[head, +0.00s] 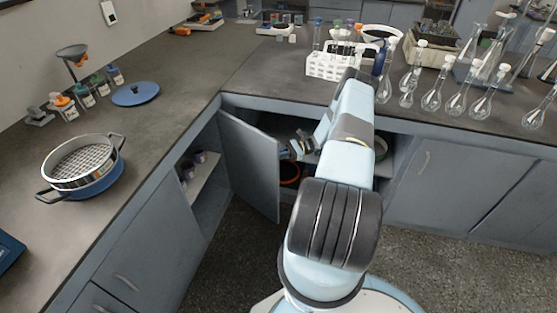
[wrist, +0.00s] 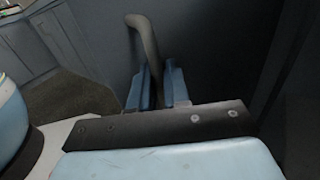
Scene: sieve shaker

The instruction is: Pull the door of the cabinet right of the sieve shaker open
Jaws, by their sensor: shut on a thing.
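The cabinet door (head: 250,165) is a grey panel standing swung out from the corner, with the dark cabinet inside showing to its right. My gripper (head: 293,149) is at the door's right edge, partly hidden by my arm. In the wrist view the two blue fingers (wrist: 157,88) are closed around the grey curved door handle (wrist: 146,38). The dark door face (wrist: 205,55) fills much of that view behind the handle. A round mesh sieve on a blue base (head: 84,180), perhaps the sieve shaker, stands on the left counter.
An open shelf (head: 202,178) with purple jars lies left of the door. Inside the cabinet are an orange ring (head: 290,181) and other items. Several flasks (head: 432,98) and a white rack (head: 328,67) stand on the right counter. Speckled floor (head: 235,255) is clear before the door.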

